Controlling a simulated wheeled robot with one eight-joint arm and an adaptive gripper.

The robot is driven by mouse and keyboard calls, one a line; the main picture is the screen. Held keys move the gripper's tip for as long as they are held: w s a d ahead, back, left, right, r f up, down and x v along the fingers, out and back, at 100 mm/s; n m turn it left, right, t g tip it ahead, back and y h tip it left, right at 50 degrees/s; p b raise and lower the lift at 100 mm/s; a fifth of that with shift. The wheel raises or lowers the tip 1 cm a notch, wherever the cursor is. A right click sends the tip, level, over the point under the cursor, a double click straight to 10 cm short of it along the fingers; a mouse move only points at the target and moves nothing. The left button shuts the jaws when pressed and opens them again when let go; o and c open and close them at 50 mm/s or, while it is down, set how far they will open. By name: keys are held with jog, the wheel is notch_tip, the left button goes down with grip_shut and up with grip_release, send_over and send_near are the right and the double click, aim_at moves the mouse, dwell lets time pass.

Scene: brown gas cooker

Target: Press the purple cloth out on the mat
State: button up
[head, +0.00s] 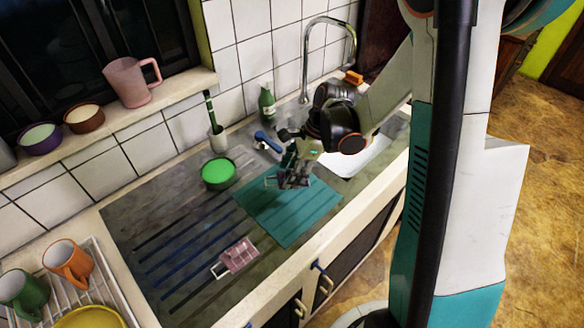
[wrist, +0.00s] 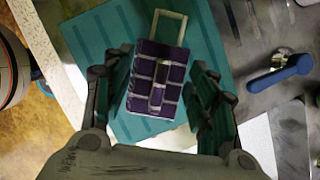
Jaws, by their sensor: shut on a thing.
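The purple cloth (wrist: 158,85) is a dark purple, white-checked block with a pale loop at one end, seen between my fingers in the wrist view. My gripper (wrist: 160,82) is shut on it, one finger at each side. In the head view my gripper (head: 292,178) points down at the far part of the teal mat (head: 290,225), and the cloth is mostly hidden by the fingers. The mat also shows behind the cloth in the wrist view (wrist: 95,35). I cannot tell whether the cloth touches the mat.
A pink checked cloth (head: 239,256) with a pale loop lies on the ribbed drainer in front of the mat. A green-topped bowl (head: 218,173) stands left of the mat. A blue-handled tap (head: 268,141) and a green bottle (head: 267,103) are behind. The sink (head: 362,160) is at the right.

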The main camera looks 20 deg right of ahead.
jog(key=b, duration=0.5)
send_over(288, 197)
jog(key=d, duration=0.1)
jog(key=shift+d+f, duration=0.15)
jog(key=shift+f, duration=3.1)
jog(key=shift+f+b, duration=0.55)
jog(key=shift+b, duration=0.05)
jog(key=shift+s+f+b, duration=0.1)
jog(key=shift+f+b, duration=0.05)
jog(key=shift+b, duration=0.15)
jog(key=shift+c, duration=0.4)
jog(key=shift+f+b, duration=0.15)
jog(key=shift+b, duration=0.8)
jog(key=shift+c, duration=0.4)
jog(key=shift+r+p, duration=3.4)
jog(key=shift+r, duration=1.65)
